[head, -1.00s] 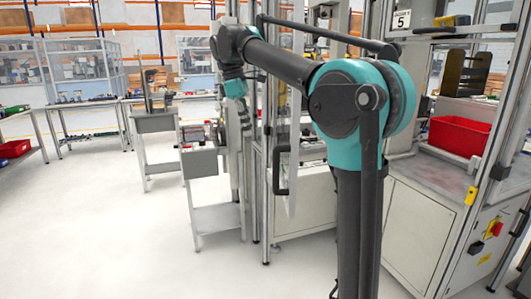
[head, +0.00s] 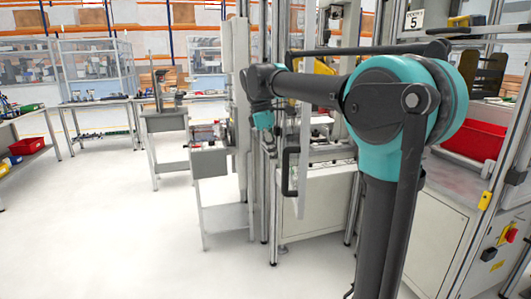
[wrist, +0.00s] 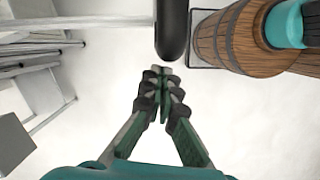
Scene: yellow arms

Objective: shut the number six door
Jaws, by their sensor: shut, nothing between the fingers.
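A narrow clear-panelled door (head: 304,170) with a long black handle (head: 287,172) stands nearly edge-on to me in the head view, swung out from the machine cell's frame. No number six is readable on it. My gripper (head: 271,148) hangs just left of the handle at about its height, small and partly lost against the posts. In the wrist view my gripper (wrist: 161,72) is shut and empty, fingertips together. The end of a black bar, seemingly the handle (wrist: 172,32), shows just beyond the fingertips. I cannot tell whether they touch.
A cell marked 5 (head: 414,19) stands at the right, with a red bin (head: 473,139) inside. A grey workstation (head: 209,161) stands left of the door, close to the gripper. Workbenches line the back left. The white floor (head: 120,240) at front left is clear.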

